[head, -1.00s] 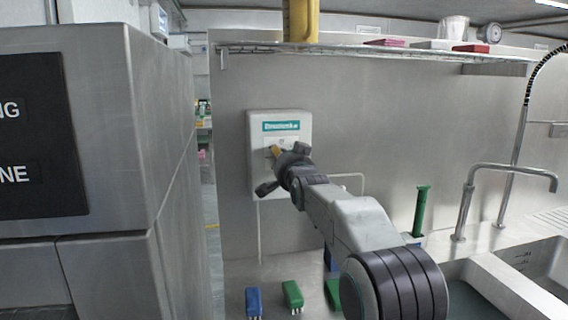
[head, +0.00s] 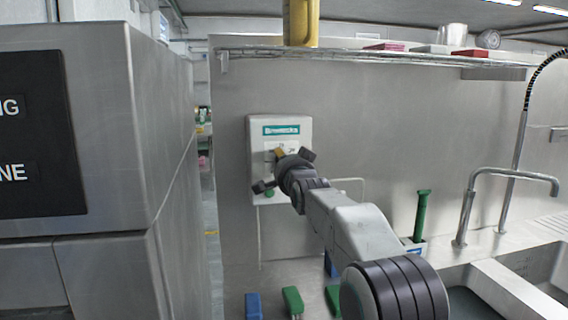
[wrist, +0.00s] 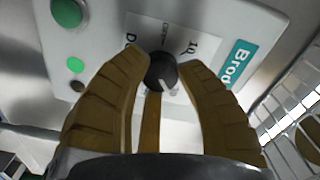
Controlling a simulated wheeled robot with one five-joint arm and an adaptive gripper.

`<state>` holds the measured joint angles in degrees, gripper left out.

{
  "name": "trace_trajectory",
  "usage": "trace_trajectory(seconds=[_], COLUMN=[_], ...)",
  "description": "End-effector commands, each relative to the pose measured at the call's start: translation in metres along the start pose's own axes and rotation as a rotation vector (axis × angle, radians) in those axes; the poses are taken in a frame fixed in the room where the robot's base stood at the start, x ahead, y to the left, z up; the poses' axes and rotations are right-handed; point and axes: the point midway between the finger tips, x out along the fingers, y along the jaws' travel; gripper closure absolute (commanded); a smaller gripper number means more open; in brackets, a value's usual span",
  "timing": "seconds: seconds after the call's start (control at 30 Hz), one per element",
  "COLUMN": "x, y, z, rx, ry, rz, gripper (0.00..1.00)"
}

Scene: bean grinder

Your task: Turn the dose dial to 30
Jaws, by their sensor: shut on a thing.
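The grinder (head: 254,135) is a pale box on the steel wall with a teal label. In the wrist view its black round dose dial (wrist: 160,72) has a white pointer line slanting to the lower right of the picture. A printed "10" stands to the upper right of the dial; other markings are partly covered, and I cannot read a setting at the pointer. My gripper (wrist: 163,73) has its tan fingers on either side of the dial, shut on it. In the head view my gripper (head: 280,153) is at the box front and hides the dial.
Green buttons (wrist: 68,12) sit on the grinder face beside the dial. A wire shelf (head: 370,53) with a yellow container (head: 300,22) runs above. A sink and taps (head: 468,205) are at the right, and brushes (head: 292,301) stand below.

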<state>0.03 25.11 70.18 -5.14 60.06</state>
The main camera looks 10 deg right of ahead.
Motion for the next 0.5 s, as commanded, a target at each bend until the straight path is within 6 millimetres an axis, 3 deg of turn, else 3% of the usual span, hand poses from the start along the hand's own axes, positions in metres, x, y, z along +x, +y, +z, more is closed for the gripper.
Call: trace_trajectory(seconds=[0.3, 0.5], x=[-0.0005, -0.0003], y=[-0.0031, -0.0017], z=[-0.0023, -0.0013], rx=[-0.001, -0.001], ry=[0.005, 0.003], rz=[-0.008, -0.004], gripper=[0.4, 0.4])
